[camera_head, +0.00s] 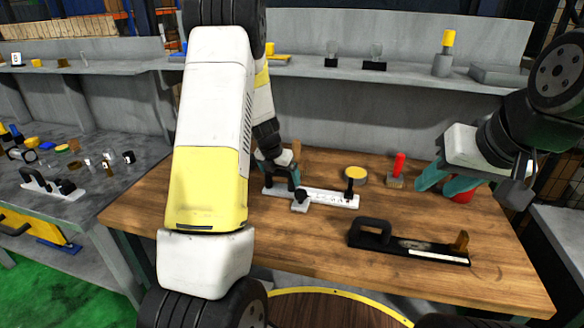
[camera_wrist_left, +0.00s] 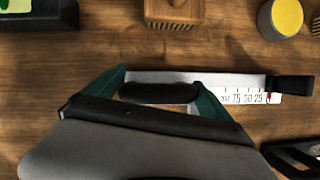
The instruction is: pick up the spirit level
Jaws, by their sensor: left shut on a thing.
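A long pale bar (camera_head: 330,198) with a numbered scale and black grips lies on the wooden table. My left gripper (camera_head: 280,182) is at its left end, and in the left wrist view its teal fingers close on a black grip (camera_wrist_left: 160,93). The scale and a black end block (camera_wrist_left: 290,84) stick out to the right. A black tool (camera_head: 408,243) with a loop handle and a pale strip lies nearer the front edge. No bubble vial can be made out, so I cannot tell which is the spirit level. My right gripper (camera_head: 445,182) is open at the right.
A red-handled piece (camera_head: 398,168), a yellow-topped cylinder (camera_head: 356,174) and a red round thing (camera_head: 463,196) stand behind the black tool. A grey shelf (camera_head: 410,75) runs along the back. A cluttered side table (camera_head: 95,200) is at the left. The table's front left is partly hidden by my arm.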

